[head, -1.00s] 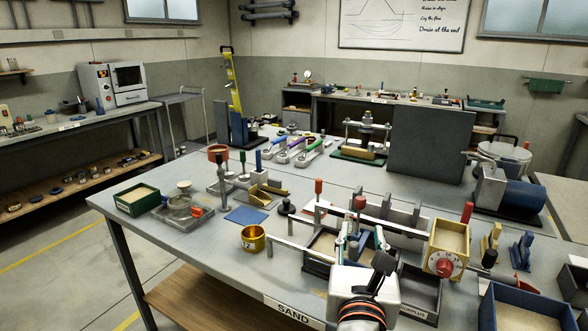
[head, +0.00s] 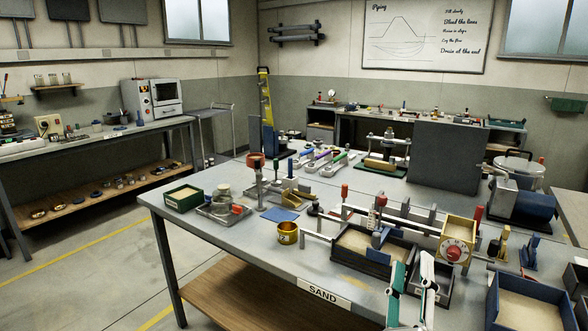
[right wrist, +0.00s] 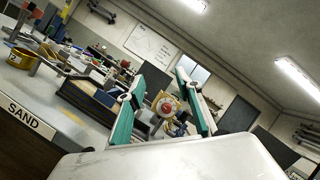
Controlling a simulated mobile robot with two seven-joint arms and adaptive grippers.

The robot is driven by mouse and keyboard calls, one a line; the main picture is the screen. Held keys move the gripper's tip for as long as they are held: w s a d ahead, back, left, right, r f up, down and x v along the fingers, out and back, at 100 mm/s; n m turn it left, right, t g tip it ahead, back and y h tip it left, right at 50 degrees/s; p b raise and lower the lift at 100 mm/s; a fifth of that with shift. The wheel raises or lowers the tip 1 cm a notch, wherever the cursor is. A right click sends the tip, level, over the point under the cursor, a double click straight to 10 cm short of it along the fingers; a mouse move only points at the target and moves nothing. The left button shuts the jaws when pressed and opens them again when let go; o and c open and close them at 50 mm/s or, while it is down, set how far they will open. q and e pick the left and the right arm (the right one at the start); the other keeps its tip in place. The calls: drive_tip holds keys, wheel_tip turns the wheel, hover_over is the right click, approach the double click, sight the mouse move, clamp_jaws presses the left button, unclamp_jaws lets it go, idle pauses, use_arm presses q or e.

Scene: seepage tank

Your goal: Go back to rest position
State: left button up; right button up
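My right gripper (head: 412,262) is at the bottom of the head view, in front of the table's near edge, fingers pointing up. Its two teal-padded fingers stand apart with nothing between them. The right wrist view also shows the open fingers (right wrist: 160,76), with the table and room beyond. My left gripper is in neither view.
The grey table (head: 235,252) carries a dark sand tray (head: 345,258), a yellow box with a red dial (head: 457,243), a brass cup (head: 288,233) and a blue bin (head: 524,310). Open floor (head: 75,260) lies to the left.

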drive_tip(key=s+a+f+n+g+y, duration=0.1)
drive_tip(key=s+a+f+n+y, duration=0.2)
drive_tip(key=f+n, duration=0.55)
drive_tip(key=s+a+f+n+g+y, duration=0.1)
drive_tip(key=a+f+n+y, duration=0.1)
drive_tip(key=f+n+y, duration=0.45)
drive_tip(key=s+a+f+n+g+y, duration=0.1)
drive_tip(key=s+a+f+n+y, duration=0.15)
drive_tip(key=f+n, duration=0.7)
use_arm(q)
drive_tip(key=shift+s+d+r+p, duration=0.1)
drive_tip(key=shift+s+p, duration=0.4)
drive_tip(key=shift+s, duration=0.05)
use_arm(e)
drive_tip(key=s+d+f+n+g+h, duration=0.1)
drive_tip(key=s+d+f+n+g, duration=0.2)
drive_tip(key=f, duration=0.6)
drive_tip(key=s+d+f+n+g, duration=0.4)
drive_tip(key=s+f+n, duration=0.3)
drive_tip(key=s+f, duration=0.1)
drive_tip(key=shift+s+f+g+h, duration=0.2)
drive_tip(key=shift+f+g+h, duration=0.15)
drive_tip(key=shift+f, duration=0.55)
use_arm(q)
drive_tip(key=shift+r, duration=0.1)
use_arm(e)
drive_tip(key=shift+a, duration=0.1)
drive_tip(key=shift+w+r, duration=0.1)
drive_tip(key=shift+c, duration=0.4)
